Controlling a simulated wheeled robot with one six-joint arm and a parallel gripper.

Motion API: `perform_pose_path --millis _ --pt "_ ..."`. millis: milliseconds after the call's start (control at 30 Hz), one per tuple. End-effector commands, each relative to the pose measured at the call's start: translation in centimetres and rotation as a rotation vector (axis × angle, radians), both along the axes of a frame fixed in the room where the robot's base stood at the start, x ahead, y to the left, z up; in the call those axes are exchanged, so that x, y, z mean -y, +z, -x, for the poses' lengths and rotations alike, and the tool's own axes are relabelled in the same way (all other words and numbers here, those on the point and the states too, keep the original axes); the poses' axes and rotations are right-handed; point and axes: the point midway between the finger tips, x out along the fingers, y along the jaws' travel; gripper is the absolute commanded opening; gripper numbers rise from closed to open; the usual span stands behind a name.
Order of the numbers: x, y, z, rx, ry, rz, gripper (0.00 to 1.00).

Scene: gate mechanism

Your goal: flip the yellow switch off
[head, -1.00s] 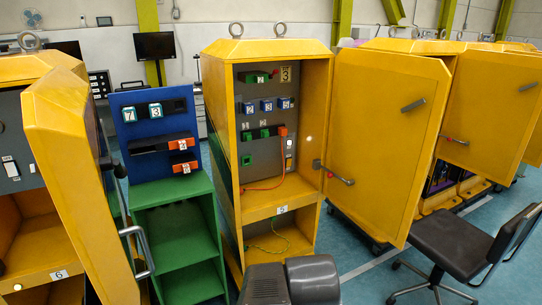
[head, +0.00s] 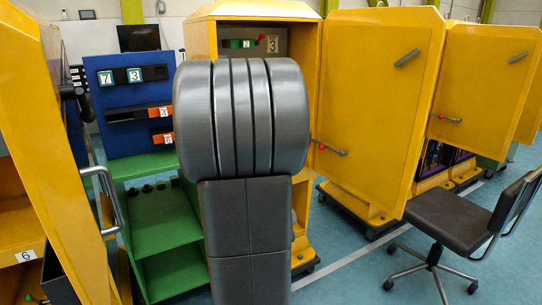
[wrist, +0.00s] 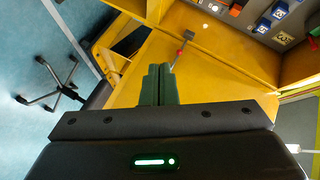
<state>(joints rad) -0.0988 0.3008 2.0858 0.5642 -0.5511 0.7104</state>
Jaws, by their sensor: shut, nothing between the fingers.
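I cannot make out a yellow switch in either current view. The middle yellow cabinet (head: 203,38) stands open, and my raised arm hides most of its grey panel (head: 304,48). Blue numbered blocks (wrist: 263,25) on the panel are at the upper right, apart from the fingers.
The open door (head: 375,110) stands right of the cabinet, with a red-tipped handle (head: 331,149). A black chair (head: 452,220) is at the right. A blue panel (head: 128,105) on a green shelf unit (head: 165,215) stands left. Blue floor (head: 350,260) is free in front.

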Motion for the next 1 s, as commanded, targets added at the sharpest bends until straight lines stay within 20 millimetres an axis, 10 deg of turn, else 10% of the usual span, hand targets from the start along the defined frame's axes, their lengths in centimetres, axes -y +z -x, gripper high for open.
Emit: perform_pose_path --millis 33,400,1000 --pt "0.6 -3.2 -1.5 0.072 -0.081 -0.056 0.0" --pt "4.9 -9.8 -4.0 0.557 -0.54 -0.297 0.0" --pt "5.3 -10.1 -3.6 0.634 -0.597 -0.316 0.0"
